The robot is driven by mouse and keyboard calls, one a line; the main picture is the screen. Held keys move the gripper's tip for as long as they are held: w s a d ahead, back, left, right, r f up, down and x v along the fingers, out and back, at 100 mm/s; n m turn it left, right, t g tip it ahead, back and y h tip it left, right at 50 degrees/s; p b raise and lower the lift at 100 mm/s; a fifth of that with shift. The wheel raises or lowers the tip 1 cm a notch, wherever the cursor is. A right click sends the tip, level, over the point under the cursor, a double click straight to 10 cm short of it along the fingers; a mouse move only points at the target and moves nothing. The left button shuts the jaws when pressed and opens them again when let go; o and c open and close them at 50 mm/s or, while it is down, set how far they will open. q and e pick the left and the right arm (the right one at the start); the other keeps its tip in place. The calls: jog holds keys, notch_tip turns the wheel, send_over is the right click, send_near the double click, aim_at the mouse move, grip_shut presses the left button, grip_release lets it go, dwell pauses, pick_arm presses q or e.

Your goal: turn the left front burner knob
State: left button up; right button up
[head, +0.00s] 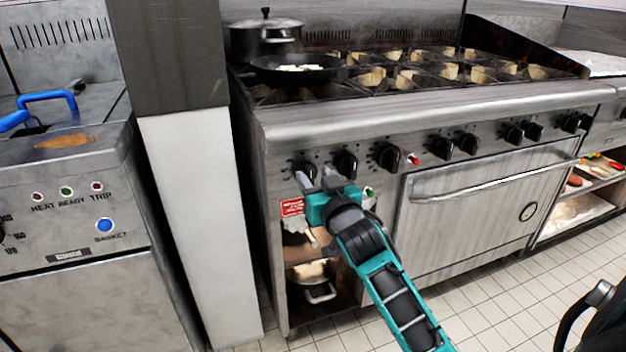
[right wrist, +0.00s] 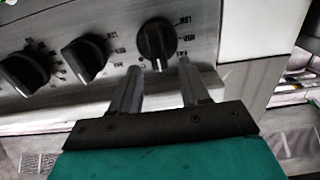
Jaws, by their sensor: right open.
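The leftmost knob (head: 304,167) is a black dial on the stove's steel front panel, partly hidden behind my gripper in the head view. My right gripper (head: 315,177) is open in front of it. In the right wrist view, this knob (right wrist: 157,40) sits just beyond the gap between my two fingertips (right wrist: 160,68). The fingers appear short of the knob; I cannot tell whether either touches it. Its neighbour knob (head: 346,163) also shows in the wrist view (right wrist: 86,57). My left gripper is out of view.
More knobs (head: 389,156) and a red button (head: 413,159) continue along the panel. A dark pan (head: 290,73) and a lidded pot (head: 265,42) stand on the stove top. A white pillar (head: 197,200) and a fryer (head: 75,250) stand at left.

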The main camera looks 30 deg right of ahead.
jog(key=shift+x, duration=0.85)
grip_shut()
